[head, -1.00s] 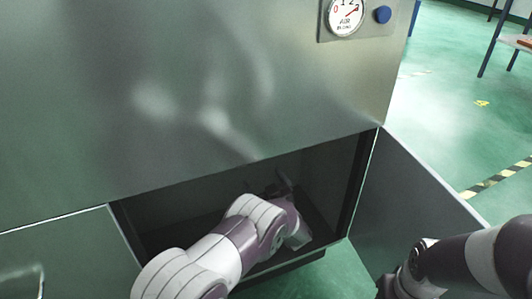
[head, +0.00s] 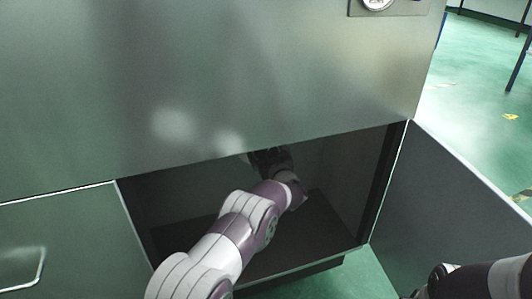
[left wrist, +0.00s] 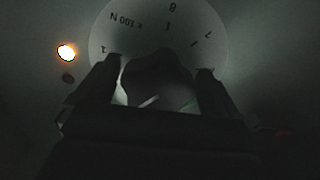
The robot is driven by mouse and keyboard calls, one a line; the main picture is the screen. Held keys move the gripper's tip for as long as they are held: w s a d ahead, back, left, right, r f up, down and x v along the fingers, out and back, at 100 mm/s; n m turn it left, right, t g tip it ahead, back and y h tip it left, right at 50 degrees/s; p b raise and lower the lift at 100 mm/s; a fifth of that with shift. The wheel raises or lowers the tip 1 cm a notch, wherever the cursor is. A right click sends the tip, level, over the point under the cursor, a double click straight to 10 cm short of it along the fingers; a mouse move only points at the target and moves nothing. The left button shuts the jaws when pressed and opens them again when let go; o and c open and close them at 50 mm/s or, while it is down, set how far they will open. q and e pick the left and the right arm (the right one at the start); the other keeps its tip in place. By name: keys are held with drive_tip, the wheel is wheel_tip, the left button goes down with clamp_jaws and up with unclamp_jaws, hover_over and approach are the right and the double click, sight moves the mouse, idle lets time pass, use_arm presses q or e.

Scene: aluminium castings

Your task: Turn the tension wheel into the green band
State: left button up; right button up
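In the left wrist view a pale round dial (left wrist: 120,40) with dark figures and "x 100 N" appears upside down. The dark tension wheel (left wrist: 160,75) sits in front of it. A short pale line and a thin green streak, perhaps part of the green band (left wrist: 190,103), show low on the wheel. My left gripper (left wrist: 159,68) is open, one finger on each side of the wheel, with a narrow gap visible at the left finger.
The open cabinet (head: 215,165) has a steel front panel (head: 290,70) above and an open door (head: 465,215) at the right. Another door (head: 70,245) is at the left. A lit lamp (left wrist: 66,52) glows beside the dial.

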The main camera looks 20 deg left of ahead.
use_arm(q)
drive_tip(key=c, duration=0.8)
drive_tip(key=shift+o, duration=0.2)
drive_tip(key=shift+n, duration=0.4)
drive_tip(key=shift+n+p, duration=0.4)
drive_tip(key=shift+n, duration=0.6)
drive_tip(key=n, duration=0.3)
drive_tip(key=shift+w+d+n, duration=0.1)
drive_tip(key=shift+d+n, duration=0.05)
drive_tip(key=shift+n, duration=0.15)
drive_tip(key=n, duration=0.4)
drive_tip(key=shift+n, duration=0.3)
drive_tip(key=n+b, duration=0.1)
drive_tip(key=n, duration=0.4)
drive_tip(key=shift+r, duration=0.1)
drive_tip(key=shift+n+b, duration=0.3)
drive_tip(key=shift+n, duration=0.1)
